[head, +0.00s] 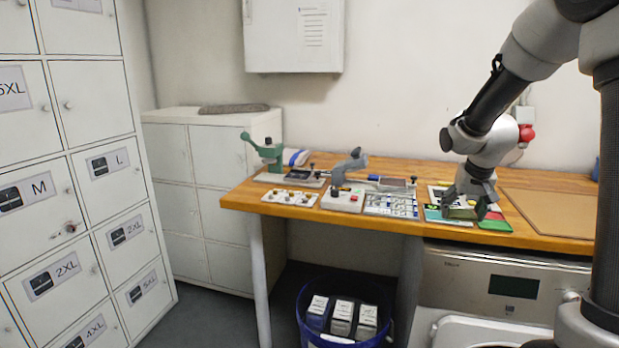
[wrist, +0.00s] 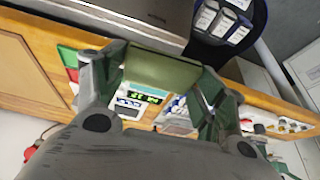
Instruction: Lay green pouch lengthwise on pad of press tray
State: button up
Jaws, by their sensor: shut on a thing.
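My gripper (head: 470,204) is shut on the olive-green pouch (head: 459,212), over the right part of the wooden bench. In the wrist view the pouch (wrist: 160,70) spans between the two fingers. A press with a green lever (head: 264,149) stands at the bench's left end, well to the left of my gripper. A flat base with a dark pad (head: 299,175) lies beside it; this looks like the press tray, but the detail is small. A grey press-like device (head: 349,166) stands right of it.
Below my gripper lie coloured cards or mats, including a green one (head: 494,225). A brown board (head: 553,212) lies right.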

jog(key=w+a+f+n+y, duration=0.1)
jog(key=w+a+f+n, duration=0.1)
jog(key=a+f, duration=0.9)
jog(key=shift+a+f+n, duration=0.15)
jog(key=shift+f+n, duration=0.15)
jog(key=shift+f, duration=0.05)
jog(key=shift+a+r, duration=0.1)
jog(key=shift+a, duration=0.15)
